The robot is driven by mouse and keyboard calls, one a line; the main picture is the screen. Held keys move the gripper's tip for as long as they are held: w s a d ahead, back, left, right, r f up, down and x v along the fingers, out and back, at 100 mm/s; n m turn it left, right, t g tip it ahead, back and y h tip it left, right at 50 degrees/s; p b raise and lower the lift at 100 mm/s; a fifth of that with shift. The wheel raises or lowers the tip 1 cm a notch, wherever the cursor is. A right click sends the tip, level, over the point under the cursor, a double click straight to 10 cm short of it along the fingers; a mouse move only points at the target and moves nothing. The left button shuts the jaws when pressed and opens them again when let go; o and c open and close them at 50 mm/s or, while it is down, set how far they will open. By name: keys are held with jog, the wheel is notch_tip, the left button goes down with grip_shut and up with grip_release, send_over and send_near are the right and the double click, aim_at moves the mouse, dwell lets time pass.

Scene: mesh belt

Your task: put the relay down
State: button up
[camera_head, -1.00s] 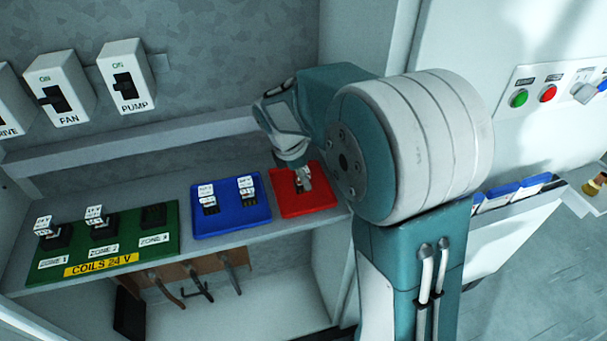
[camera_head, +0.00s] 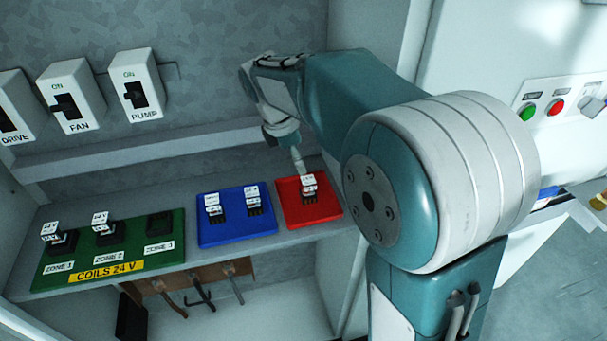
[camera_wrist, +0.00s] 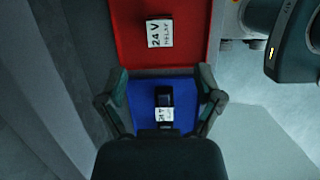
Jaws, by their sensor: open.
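A relay (camera_head: 309,187) with a white label stands on the red tray (camera_head: 325,209). In the wrist view the same relay (camera_wrist: 160,33) shows its "24 V RELAY" label on the red tray (camera_wrist: 188,57). My gripper (camera_head: 299,160) is behind and above the red tray, clear of the relay. In the wrist view my gripper (camera_wrist: 160,82) has its fingers spread apart with nothing held between them. The blue tray (camera_wrist: 142,92) and one of its relays (camera_wrist: 164,105) show beyond the fingers, partly hidden by the gripper body.
The blue tray (camera_head: 234,231) holds two relays. Left of it, the green "COILS 24 V" board (camera_head: 168,257) has relays at zones 1 and 2; the zone 3 socket (camera_head: 159,226) looks empty. Wall switches (camera_head: 137,95) are above the shelf. Tools hang below its front edge.

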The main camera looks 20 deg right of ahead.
jog(key=s+d+r+m+t+y, duration=0.1)
jog(key=s+r+m, duration=0.2)
jog(key=s+m, duration=0.25)
jog(key=s+d+r+m+t+y, duration=0.1)
jog(key=s+r+m+t, duration=0.1)
jog(key=s+m, duration=0.35)
jog(key=s+f+m+t+y, duration=0.1)
jog(key=s+f+m+t, duration=0.1)
jog(key=s+m, duration=0.5)
jog(key=s+f, duration=0.1)
jog(key=s, duration=0.3)
jog(key=shift+s+t, duration=0.25)
jog(key=shift+t, duration=0.05)
jog(key=shift+a, duration=0.1)
